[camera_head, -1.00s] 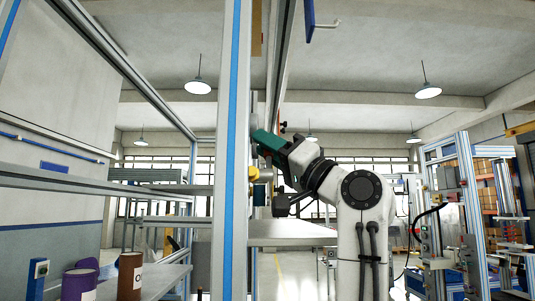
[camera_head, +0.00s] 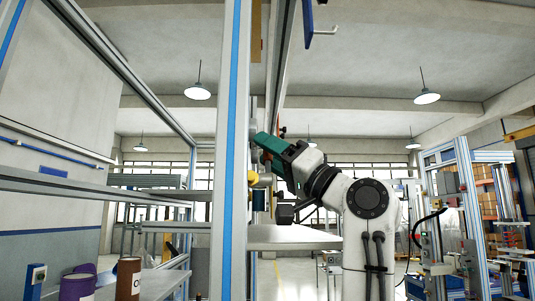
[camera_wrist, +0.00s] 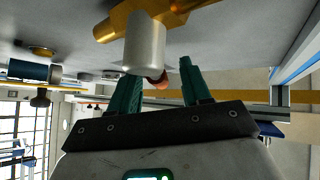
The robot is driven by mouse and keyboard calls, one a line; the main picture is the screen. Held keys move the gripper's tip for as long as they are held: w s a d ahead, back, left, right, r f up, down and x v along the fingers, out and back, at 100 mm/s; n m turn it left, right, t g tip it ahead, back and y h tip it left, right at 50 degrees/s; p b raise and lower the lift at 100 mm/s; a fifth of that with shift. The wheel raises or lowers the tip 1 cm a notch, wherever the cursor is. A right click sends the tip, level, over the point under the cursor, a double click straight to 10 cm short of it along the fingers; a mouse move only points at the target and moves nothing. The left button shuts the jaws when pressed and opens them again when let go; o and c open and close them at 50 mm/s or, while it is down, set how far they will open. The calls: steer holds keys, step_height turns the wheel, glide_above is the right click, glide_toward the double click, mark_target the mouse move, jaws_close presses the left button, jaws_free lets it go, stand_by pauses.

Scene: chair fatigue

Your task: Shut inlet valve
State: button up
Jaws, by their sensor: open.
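My gripper (camera_wrist: 160,78) has two teal fingers standing apart in the wrist view. A brass-coloured fitting (camera_wrist: 125,22) with a silver cylinder (camera_wrist: 146,45) lies just beyond the fingertips. A small reddish-brown knob (camera_wrist: 161,82) shows between the fingers, partly behind the cylinder. I cannot tell whether the fingers touch any of these, or which part is the inlet valve handle. In the head view my gripper (camera_head: 262,140) reaches up and left, close to the blue-striped post. A yellow fitting (camera_head: 253,178) sits below it, partly hidden by the post.
The upright post (camera_head: 233,150) hides part of the work area. A grey shelf (camera_head: 290,236) lies below my arm. Cans (camera_head: 128,278) stand at lower left. A blue cylindrical part (camera_wrist: 30,70) shows at the wrist view's left. A metal frame (camera_head: 465,200) stands at right.

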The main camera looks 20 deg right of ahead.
steer(key=s+d+f+b, duration=0.1)
steer(key=s+d+b, duration=0.2)
steer(key=s+d, duration=0.5)
steer(key=shift+s+d+f, duration=0.15)
steer(key=shift+s+d, duration=0.1)
steer(key=shift+s, duration=1.2)
steer(key=shift+c, duration=0.4)
